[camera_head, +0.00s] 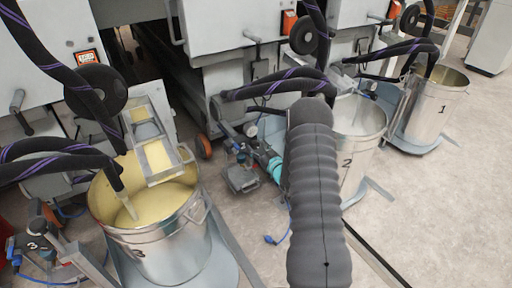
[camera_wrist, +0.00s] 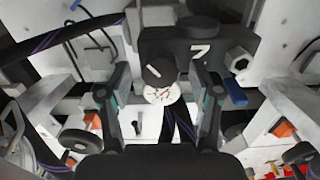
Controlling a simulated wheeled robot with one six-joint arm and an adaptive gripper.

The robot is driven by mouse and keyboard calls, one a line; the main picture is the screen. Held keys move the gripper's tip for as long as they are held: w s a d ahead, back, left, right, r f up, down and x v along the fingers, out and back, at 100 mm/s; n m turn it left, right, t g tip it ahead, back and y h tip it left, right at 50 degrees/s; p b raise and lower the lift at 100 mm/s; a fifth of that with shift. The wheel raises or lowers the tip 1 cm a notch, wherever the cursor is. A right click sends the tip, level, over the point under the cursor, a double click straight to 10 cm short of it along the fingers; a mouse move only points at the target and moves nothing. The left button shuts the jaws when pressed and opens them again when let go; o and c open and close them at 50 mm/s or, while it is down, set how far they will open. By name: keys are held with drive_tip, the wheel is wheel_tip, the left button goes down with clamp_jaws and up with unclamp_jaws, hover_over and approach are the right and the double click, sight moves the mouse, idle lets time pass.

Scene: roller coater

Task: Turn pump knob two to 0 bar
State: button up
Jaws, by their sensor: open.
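In the wrist view, a black round knob (camera_wrist: 161,71) with a short white mark sits in the middle. A white gauge face (camera_wrist: 161,95) with dark and red marks shows just below it; its reading is too small to tell. A dark block above carries a white figure (camera_wrist: 200,51) that looks like a tilted 2 or a 7. My gripper (camera_wrist: 164,76) is open, with one finger left of the knob and one right. Whether the fingers touch the knob cannot be told. In the head view, my grey sleeved arm hides the gripper and the knob.
Bucket 2 (camera_head: 361,145) stands right of my arm and bucket 1 (camera_head: 438,108) farther right. Bucket 3 (camera_head: 160,245) with yellow liquid stands at left. Dark hoses (camera_head: 285,82) hang around the machines. In the wrist view, a hex nut (camera_wrist: 240,61) and blue piece (camera_wrist: 235,92) lie right.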

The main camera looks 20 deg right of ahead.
drive_tip(key=shift+w+a, duration=0.1)
drive_tip(key=shift+w, duration=0.35)
drive_tip(key=c, duration=1.1)
drive_tip(key=shift+f+n+b, duration=0.15)
drive_tip(key=shift+n+b, duration=0.25)
drive_tip(key=shift+b, duration=0.35)
drive_tip(key=shift+c, duration=0.2)
drive_tip(key=shift+n+b, duration=0.35)
drive_tip(key=shift+n, duration=0.15)
drive_tip(key=shift+r, duration=0.2)
drive_tip(key=o, duration=1.1)
drive_tip(key=shift+o, duration=0.2)
drive_tip(key=shift+s, duration=0.15)
